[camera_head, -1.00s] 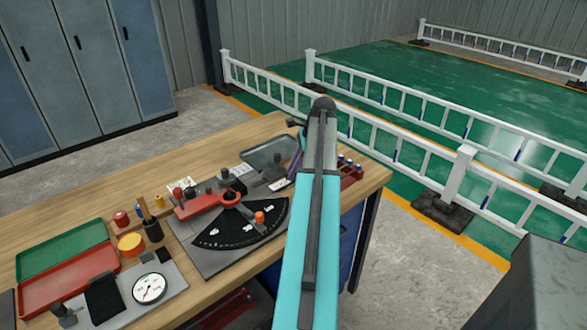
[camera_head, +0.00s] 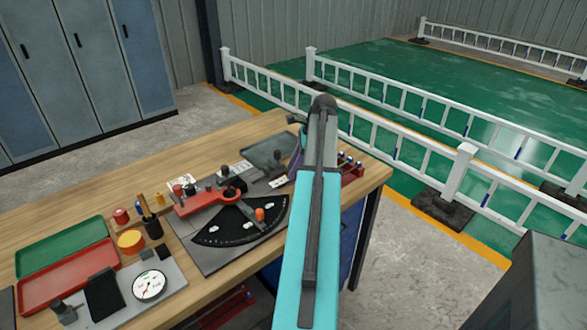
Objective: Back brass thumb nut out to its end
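I cannot make out a brass thumb nut for certain; the small fittings on the bench are too small to tell. A fixture with a black fan-shaped dial plate (camera_head: 240,228), a red lever arm (camera_head: 205,203) and an orange knob (camera_head: 260,214) stands on a grey base plate on the bench. My teal arm rises in front of the bench's right part and hides what lies behind it. Its far end bends down past the dark elbow, near the bench's back right corner. My gripper's fingers do not show.
The wooden bench (camera_head: 75,201) also holds a green tray (camera_head: 62,246), a red tray (camera_head: 68,283), a white dial gauge (camera_head: 149,286), a yellow-topped pot (camera_head: 131,241) and a dark tray (camera_head: 270,155). White railings (camera_head: 390,130) stand behind. Bare wood lies along the bench's back left.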

